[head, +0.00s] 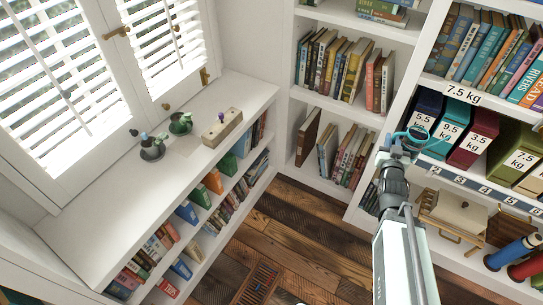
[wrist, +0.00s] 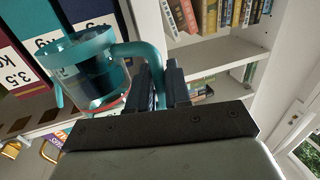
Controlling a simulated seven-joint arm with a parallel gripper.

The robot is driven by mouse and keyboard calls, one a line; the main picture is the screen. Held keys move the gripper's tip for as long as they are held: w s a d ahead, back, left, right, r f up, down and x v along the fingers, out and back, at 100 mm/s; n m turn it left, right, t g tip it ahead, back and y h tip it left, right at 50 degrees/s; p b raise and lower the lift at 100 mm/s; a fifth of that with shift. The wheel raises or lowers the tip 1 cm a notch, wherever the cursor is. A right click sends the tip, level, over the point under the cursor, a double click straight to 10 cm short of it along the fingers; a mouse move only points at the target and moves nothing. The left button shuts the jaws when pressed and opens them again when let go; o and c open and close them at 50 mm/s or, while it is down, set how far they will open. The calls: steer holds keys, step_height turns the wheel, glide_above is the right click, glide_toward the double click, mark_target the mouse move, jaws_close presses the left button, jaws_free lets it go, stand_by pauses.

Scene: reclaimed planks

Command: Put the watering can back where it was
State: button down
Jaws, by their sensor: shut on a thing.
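The watering can is a teal-rimmed, see-through vessel with a teal handle and a thin spout, seen close up in the wrist view (wrist: 92,50). In the head view it shows small and partly hidden (head: 412,135) at the tip of my arm, in front of the shelf of labelled boxes. My gripper (head: 396,158) is shut on the can's handle; in the wrist view its fingers (wrist: 163,80) pinch the handle at the can's right side. The can looks held in the air, close to the boxes; I cannot tell whether it touches them.
Boxes with weight labels (head: 472,137) fill the shelf behind the can, above a numbered strip. A white sill (head: 100,215) at left carries a dark dish of small items (head: 152,150), a green cup (head: 181,123) and a wooden block (head: 222,128). The plank floor is mostly clear.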

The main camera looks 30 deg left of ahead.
steer(key=s+a+n+g+y, duration=0.1)
steer(key=s+a+n+y, duration=0.3)
steer(key=a, duration=0.7)
steer(key=s+a+r+g+y, duration=0.1)
steer(key=s+a+g, duration=0.1)
steer(key=s+a, duration=0.6)
steer(key=s+a+n+g+y, duration=0.1)
steer(key=s+a+n+y, duration=0.15)
steer(key=a, duration=1.05)
steer(key=s+a+n+g+y, duration=0.6)
steer(key=s+a+g, duration=0.3)
steer(key=s+a, duration=1.95)
steer(key=shift+n+g, duration=0.25)
steer(key=shift+g, duration=0.25)
steer(key=shift+s+a+f, duration=0.15)
steer(key=shift+s+f, duration=0.15)
steer(key=shift+f, duration=1.5)
steer(key=shift+s+a+f, duration=0.1)
steer(key=shift+s+f, duration=0.15)
steer(key=shift+f, duration=1.5)
steer(key=shift+s+a+f, duration=0.15)
steer(key=shift+s+f, duration=0.15)
steer(key=shift+f, duration=1.5)
steer(key=shift+f, duration=0.1)
steer(key=c, duration=1.1)
jaws_free()
steer(key=shift+f, duration=0.1)
